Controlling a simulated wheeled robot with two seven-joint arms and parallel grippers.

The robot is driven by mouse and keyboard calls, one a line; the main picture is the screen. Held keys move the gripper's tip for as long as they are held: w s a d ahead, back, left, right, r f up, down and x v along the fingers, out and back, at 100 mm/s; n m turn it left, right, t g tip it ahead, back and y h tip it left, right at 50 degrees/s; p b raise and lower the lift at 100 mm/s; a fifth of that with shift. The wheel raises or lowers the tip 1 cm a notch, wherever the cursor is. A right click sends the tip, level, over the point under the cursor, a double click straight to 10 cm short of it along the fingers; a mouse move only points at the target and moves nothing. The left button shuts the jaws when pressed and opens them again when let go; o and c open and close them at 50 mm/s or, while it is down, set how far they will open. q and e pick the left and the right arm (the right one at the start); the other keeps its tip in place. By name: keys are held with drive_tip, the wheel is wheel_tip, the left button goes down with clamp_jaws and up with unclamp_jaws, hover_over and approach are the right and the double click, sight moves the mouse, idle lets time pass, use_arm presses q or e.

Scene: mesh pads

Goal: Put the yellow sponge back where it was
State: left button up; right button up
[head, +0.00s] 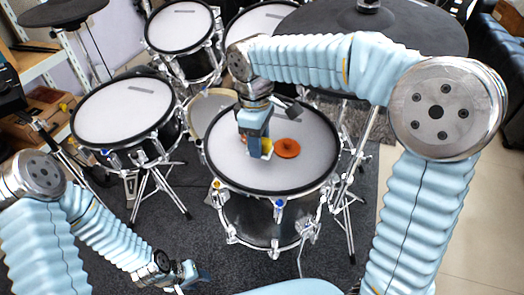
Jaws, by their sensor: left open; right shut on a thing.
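The yellow sponge (267,151) is mostly hidden behind my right gripper; only a small yellow patch shows at its fingers. My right gripper (258,151) is shut on the sponge, low over the white mesh pad (285,177) of the front middle drum. I cannot tell whether the sponge touches the pad. My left gripper (202,275) is open at the lower left, in front of the drums and away from the sponge.
An orange round thing (287,148) lies on the same pad, just right of my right gripper. Other mesh drums stand at left (122,110) and behind (180,27). A dark cymbal pad (440,32) is at the upper right. The pad's front part is clear.

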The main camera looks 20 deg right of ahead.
drive_tip(key=f, duration=0.4)
drive_tip(key=shift+d, duration=0.35)
drive_tip(key=shift+f+b, duration=0.2)
drive_tip(key=shift+b, duration=0.1)
drive_tip(key=o, duration=1)
drive_tip(key=shift+r, duration=0.4)
drive_tip(key=r, duration=0.4)
drive_tip(key=r+p, duration=0.1)
drive_tip(key=r, duration=0.6)
drive_tip(key=shift+w+a+r+p, duration=0.3)
drive_tip(key=shift+r+p, duration=0.05)
drive_tip(key=shift+p, duration=0.05)
